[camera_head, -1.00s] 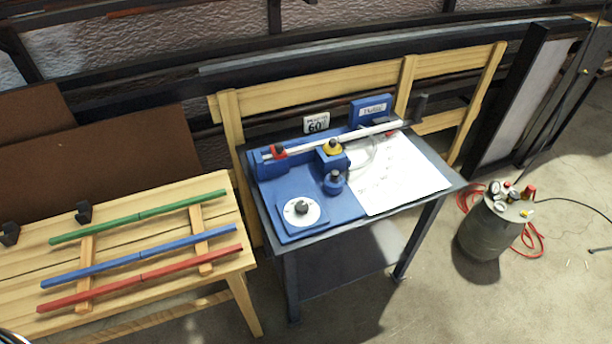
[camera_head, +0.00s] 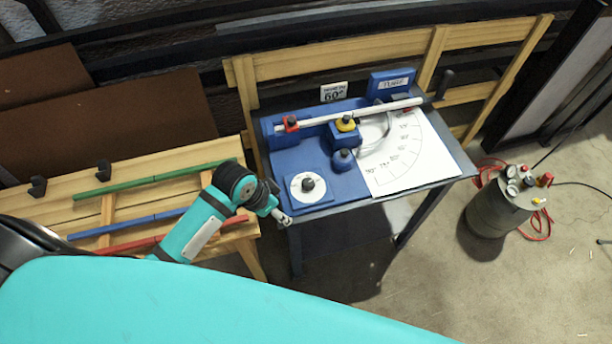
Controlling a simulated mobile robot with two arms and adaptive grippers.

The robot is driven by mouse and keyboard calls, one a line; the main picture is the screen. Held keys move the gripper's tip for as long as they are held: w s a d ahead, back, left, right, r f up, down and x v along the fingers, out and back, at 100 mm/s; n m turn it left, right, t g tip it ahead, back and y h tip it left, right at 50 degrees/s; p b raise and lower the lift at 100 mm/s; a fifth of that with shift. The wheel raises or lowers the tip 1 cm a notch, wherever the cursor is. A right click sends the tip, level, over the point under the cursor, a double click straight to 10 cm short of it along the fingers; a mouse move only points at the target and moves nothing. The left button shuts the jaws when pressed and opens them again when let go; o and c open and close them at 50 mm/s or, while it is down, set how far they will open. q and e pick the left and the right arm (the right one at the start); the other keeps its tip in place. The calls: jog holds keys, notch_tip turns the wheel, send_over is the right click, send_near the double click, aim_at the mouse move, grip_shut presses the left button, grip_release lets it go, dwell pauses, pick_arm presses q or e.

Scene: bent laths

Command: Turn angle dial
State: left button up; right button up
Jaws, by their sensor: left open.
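The angle dial (camera_head: 307,186) is a white round plate with a dark knob in its middle. It sits on the front left of a blue bending jig (camera_head: 340,185) on a dark metal table. A small white sign (camera_head: 333,92) at the back reads 60. A white rod lies across the jig, and a white sheet with an angle scale (camera_head: 405,150) lies to the right. My left gripper (camera_head: 283,219) is small in view, just below and left of the dial, apart from it, by the table's front left corner. It is open and seems empty. My right gripper is not in view.
A wooden bench (camera_head: 100,225) on the left carries green, blue and red laths, partly hidden behind my left arm. A grey tank (camera_head: 500,205) with gauges and a red hose stands on the floor at right. The floor in front of the table is free.

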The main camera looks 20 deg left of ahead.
pick_arm(q)
jog(key=w+a+r+m+h+p, duration=0.1)
jog(key=w+r+m, duration=0.1)
jog(key=w+r, duration=0.3)
jog(key=w+a+r+m, duration=0.1)
jog(key=w+r+m, duration=0.15)
jog(key=r, duration=0.45)
jog(key=p, duration=0.1)
send_near(307, 183)
jog(key=shift+g, duration=0.4)
jog(key=x, duration=0.8)
jog(key=shift+w+d+f, duration=0.15)
jog(key=shift+w+f, duration=0.15)
jog(key=shift+w, duration=0.15)
jog(key=shift+c, duration=0.3)
